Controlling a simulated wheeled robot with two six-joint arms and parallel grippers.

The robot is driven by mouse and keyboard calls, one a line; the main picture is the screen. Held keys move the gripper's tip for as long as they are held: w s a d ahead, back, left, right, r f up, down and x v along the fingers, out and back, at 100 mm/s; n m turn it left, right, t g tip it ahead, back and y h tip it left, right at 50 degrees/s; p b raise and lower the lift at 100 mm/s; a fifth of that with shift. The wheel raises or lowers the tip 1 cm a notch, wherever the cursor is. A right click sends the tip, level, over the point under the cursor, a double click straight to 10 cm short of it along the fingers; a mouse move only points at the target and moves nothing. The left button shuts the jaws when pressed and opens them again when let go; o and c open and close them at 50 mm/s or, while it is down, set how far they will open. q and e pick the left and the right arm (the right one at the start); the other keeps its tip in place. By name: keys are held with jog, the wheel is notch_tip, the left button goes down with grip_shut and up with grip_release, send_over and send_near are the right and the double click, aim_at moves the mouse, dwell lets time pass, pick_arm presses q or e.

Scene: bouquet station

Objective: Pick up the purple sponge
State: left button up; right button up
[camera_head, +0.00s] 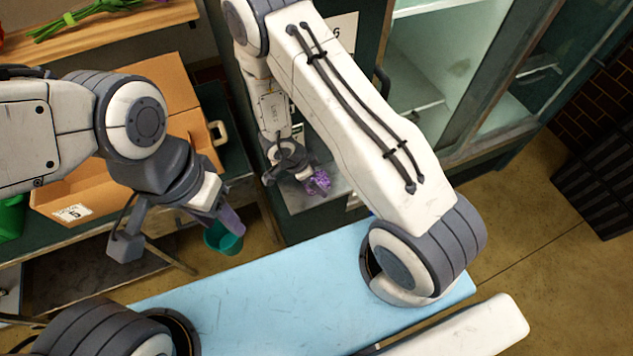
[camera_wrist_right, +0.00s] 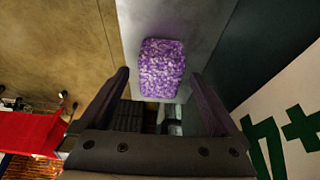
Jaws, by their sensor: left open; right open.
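The purple sponge (camera_head: 319,183) is a small speckled block on a grey shelf at the open lower part of the green cabinet. In the right wrist view the sponge (camera_wrist_right: 162,69) lies ahead, between the lines of the two fingers. My right gripper (camera_head: 297,172) is right beside the sponge in the head view, partly hidden by its own arm. In the right wrist view its fingers (camera_wrist_right: 160,95) are apart. I cannot tell whether they touch the sponge. My left gripper (camera_head: 226,218) is open and empty, above the floor near a teal bucket, its fingers partly overlapping in view.
The teal bucket (camera_head: 222,238) stands below my left gripper. A cardboard box (camera_head: 160,115) sits on the green table at left. A cabinet with glass doors (camera_head: 440,65) stands behind my right arm. A red thing (camera_wrist_right: 30,132) shows in the right wrist view.

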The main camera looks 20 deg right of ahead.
jog(key=shift+d+f, duration=0.15)
jog(key=shift+f, duration=0.25)
jog(key=shift+c, duration=0.3)
jog(key=c, duration=1.4)
